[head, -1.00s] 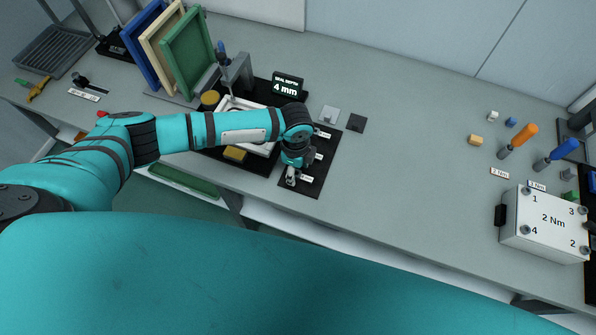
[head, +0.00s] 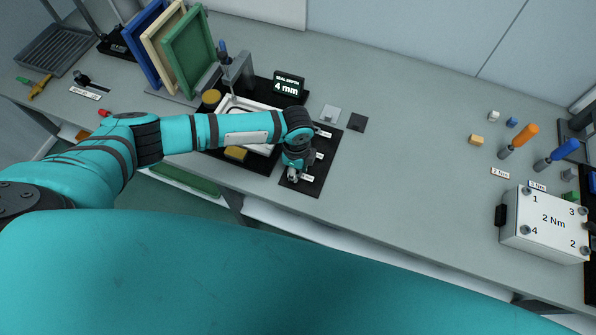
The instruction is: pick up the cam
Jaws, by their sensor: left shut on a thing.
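My left gripper (head: 293,177) points down over the front end of a black mat (head: 322,172) that carries small white labels. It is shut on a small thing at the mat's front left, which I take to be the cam. The gripper and wrist hide nearly all of it, so its shape and whether it touches the mat cannot be made out. My right gripper is not in view.
Behind my left forearm is a white tray (head: 268,141) by a "4 mm" display (head: 289,85). Upright blue, cream and green frames (head: 190,57) stand at the back left. The middle bench is clear.

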